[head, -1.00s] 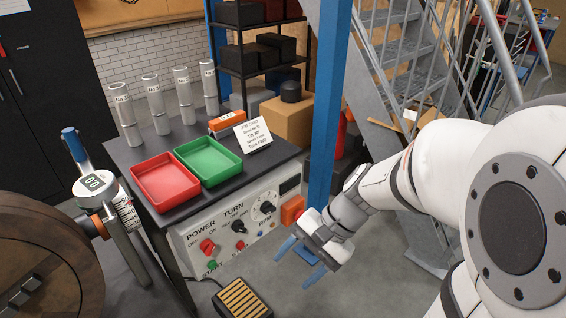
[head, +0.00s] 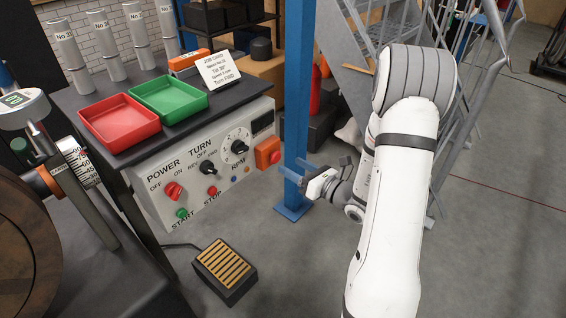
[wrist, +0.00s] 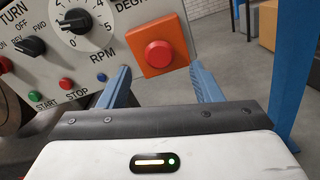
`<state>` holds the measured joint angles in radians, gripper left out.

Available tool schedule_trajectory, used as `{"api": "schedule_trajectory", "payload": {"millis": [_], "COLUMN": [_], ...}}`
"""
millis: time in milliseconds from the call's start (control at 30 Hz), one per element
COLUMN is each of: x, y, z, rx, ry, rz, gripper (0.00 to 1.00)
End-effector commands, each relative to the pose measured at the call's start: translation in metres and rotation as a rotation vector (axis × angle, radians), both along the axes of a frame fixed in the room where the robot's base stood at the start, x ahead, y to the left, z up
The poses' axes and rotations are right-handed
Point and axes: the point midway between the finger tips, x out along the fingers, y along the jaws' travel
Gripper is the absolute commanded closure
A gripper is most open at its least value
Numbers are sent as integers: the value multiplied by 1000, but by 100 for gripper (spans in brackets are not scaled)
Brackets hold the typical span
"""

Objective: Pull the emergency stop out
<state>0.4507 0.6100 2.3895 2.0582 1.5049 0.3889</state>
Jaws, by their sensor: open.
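The emergency stop is a red round button (wrist: 159,54) on an orange square box at the right end of the control panel. In the head view the orange box (head: 267,152) sits at the panel's right edge, with the red button (head: 275,157) facing right and forward. My gripper (head: 296,170) is open and empty, a little to the right of the box and apart from it. In the wrist view my gripper (wrist: 162,80) has its blue fingers spread below the button, one on either side. I see no contact with the button.
The grey control panel (head: 150,177) carries several knobs and buttons. A blue post (head: 297,100) stands close behind my gripper. Red (head: 85,115) and green (head: 140,90) trays lie on the bench top. A foot pedal (head: 225,270) is on the floor; open floor lies in front.

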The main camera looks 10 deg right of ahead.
Motion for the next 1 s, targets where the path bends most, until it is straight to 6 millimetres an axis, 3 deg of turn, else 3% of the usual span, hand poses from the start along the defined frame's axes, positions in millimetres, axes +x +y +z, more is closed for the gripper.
{"api": "schedule_trajectory", "payload": {"millis": [300, 667, 1000], "x": [36, 40, 40], "y": [26, 29, 29], "z": [0, 0, 0], "rx": [-3, -2, -2], "ry": [-1, -1, 0], "rz": [2, 1, 0], "gripper": [41, 41, 69]}}
